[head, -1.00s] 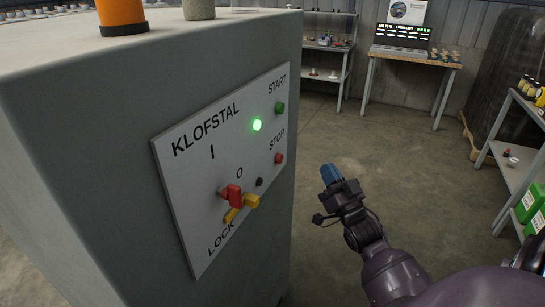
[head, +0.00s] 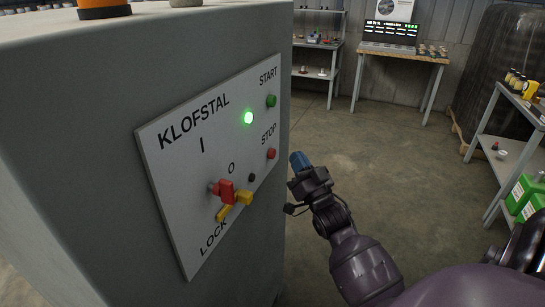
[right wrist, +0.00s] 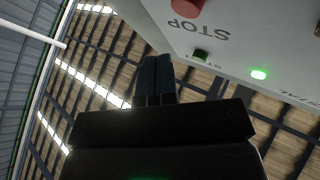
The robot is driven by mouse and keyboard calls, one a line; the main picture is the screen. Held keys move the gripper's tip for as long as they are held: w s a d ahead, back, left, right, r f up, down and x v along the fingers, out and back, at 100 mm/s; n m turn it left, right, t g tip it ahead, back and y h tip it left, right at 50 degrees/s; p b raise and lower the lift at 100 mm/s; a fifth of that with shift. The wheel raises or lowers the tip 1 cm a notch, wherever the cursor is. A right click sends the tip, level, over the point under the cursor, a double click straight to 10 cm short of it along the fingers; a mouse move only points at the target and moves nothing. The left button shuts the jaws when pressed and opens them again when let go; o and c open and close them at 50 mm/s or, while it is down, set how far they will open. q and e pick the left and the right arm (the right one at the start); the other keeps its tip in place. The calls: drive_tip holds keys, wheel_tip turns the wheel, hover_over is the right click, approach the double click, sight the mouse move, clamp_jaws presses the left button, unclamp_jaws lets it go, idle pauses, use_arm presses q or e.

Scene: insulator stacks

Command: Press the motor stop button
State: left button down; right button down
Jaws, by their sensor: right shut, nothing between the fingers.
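The red stop button (head: 271,154) sits under the word STOP on the white panel (head: 165,205) of a grey cabinet. It also shows at the top of the right wrist view (right wrist: 187,8). The green start button (head: 271,101) is above it, with a lit green lamp (head: 248,118) to its left. My right gripper (head: 299,161) is shut and empty, just right of the stop button in the head view, with a gap between them. In the right wrist view its blue fingertips (right wrist: 155,78) are together, apart from the panel. My left gripper is not in view.
A red and yellow rotary switch (head: 228,192) sticks out from the lower panel, with a small black knob (head: 252,178) nearby. The cabinet (head: 75,130) fills the left. A shelf with green boxes (head: 525,195) stands right. The floor between is clear.

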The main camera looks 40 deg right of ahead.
sight(272, 153)
drive_tip(key=shift+w+a, duration=0.3)
drive_tip(key=shift+w, duration=0.3)
drive_tip(key=shift+w+a, duration=0.25)
drive_tip(key=shift+w, duration=0.3)
idle(0.6)
drive_tip(key=shift+w, duration=0.1)
idle(0.6)
drive_tip(key=shift+w+a, duration=0.2)
drive_tip(key=shift+w, duration=0.05)
